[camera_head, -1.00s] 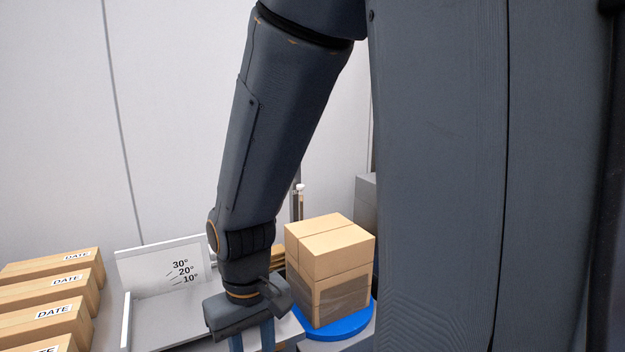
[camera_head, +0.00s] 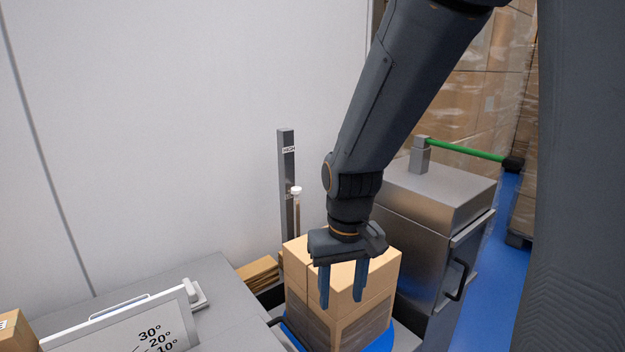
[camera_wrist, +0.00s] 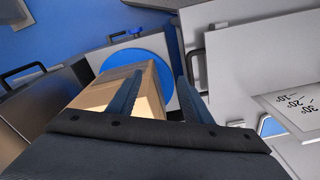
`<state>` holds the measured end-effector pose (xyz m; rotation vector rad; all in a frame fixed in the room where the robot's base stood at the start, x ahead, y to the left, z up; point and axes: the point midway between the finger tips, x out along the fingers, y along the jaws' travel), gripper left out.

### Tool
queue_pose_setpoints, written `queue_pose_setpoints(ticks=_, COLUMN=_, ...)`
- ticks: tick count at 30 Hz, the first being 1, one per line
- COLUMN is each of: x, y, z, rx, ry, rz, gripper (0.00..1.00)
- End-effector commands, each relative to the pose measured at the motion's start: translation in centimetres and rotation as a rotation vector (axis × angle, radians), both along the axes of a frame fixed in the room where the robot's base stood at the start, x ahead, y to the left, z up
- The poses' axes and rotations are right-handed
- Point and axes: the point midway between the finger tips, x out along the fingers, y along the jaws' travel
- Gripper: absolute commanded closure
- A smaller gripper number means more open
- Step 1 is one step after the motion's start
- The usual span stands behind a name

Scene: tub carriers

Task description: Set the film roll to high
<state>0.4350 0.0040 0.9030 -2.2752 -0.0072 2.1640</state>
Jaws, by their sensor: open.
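A grey upright post (camera_head: 287,180) stands behind the boxes in the head view, with a small label near its top that seems to read HIGH. A thin upright roll with a white cap (camera_head: 296,195), which looks like the film roll, stands just right of the post, its top well below that label. Its lower end is hidden behind the boxes. My gripper (camera_head: 342,288) points down, open and empty, in front of the stacked boxes in the picture. In the wrist view my gripper (camera_wrist: 160,88) shows two spread fingers beside a box. The film roll is not clear there.
Cardboard boxes (camera_head: 308,310), the lower ones film-wrapped, stand on a blue turntable (camera_head: 382,342). A steel cabinet (camera_head: 425,240) with a green bar (camera_head: 465,149) stands right. An angle-marked panel (camera_head: 120,335) is at lower left. Flat cardboard (camera_head: 258,271) lies behind.

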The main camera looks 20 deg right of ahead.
Motion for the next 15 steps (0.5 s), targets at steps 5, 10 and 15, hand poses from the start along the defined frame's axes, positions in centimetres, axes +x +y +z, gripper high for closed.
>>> queue_pose_setpoints(ticks=5, x=12.1, y=-0.4, z=4.2, rx=-0.001, ry=-0.093, rz=-0.007, gripper=0.55)
queue_pose_setpoints(ticks=10, x=23.2, y=-0.6, z=7.6, rx=-0.002, ry=-0.187, rz=-0.010, gripper=0.55)
queue_pose_setpoints(ticks=15, x=31.9, y=-0.5, z=10.3, rx=-0.003, ry=-0.269, rz=-0.007, gripper=0.55)
